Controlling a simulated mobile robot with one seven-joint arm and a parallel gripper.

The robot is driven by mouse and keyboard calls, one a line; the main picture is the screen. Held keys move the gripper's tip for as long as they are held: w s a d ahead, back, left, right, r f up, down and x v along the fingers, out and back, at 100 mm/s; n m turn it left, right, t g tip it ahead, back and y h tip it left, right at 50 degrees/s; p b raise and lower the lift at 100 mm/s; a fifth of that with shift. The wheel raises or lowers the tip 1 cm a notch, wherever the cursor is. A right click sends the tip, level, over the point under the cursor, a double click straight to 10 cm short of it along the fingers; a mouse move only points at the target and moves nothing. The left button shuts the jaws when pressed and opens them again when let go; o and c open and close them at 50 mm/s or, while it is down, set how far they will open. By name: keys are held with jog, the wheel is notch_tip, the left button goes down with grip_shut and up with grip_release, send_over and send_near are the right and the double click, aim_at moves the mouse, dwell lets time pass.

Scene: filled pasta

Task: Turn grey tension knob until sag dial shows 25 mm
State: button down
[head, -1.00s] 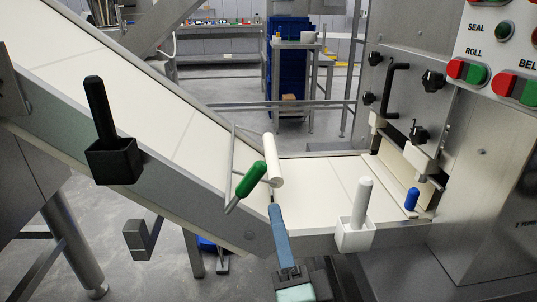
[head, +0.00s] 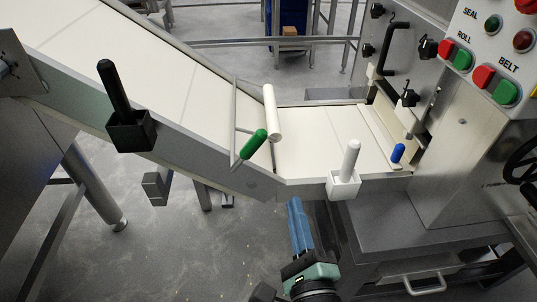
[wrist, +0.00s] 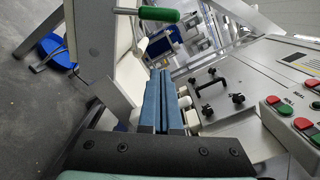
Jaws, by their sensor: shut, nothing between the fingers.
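My gripper (head: 293,205) has blue fingers, shut and empty. In the head view it is below the conveyor's near edge, left of the white-handled holder. It also shows in the wrist view (wrist: 166,75), with the fingers together. I cannot make out a grey tension knob or a sag dial for certain in either view. A metal fitting (head: 8,66) sits on a plate at the far left end of the conveyor frame, too small to identify. A black handwheel (head: 524,160) is partly cut off at the right edge.
The conveyor belt (head: 150,55) slopes to a flat part by the machine. A green-handled roller bar (head: 254,145), a white holder (head: 343,183) and a black holder (head: 128,135) stand along its near side. The control panel (head: 500,60) is upper right. Floor lies open at lower left.

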jog(key=shift+w, duration=0.1)
jog(key=w+a+r+p, duration=0.1)
jog(key=w+a, duration=0.1)
jog(key=w, duration=0.3)
jog(key=w+a+r+p, duration=0.1)
jog(key=w+p, duration=0.1)
jog(key=w, duration=0.3)
jog(key=shift+w+a+r, duration=0.25)
jog(key=shift+w+a, duration=0.05)
jog(key=shift+a, duration=0.05)
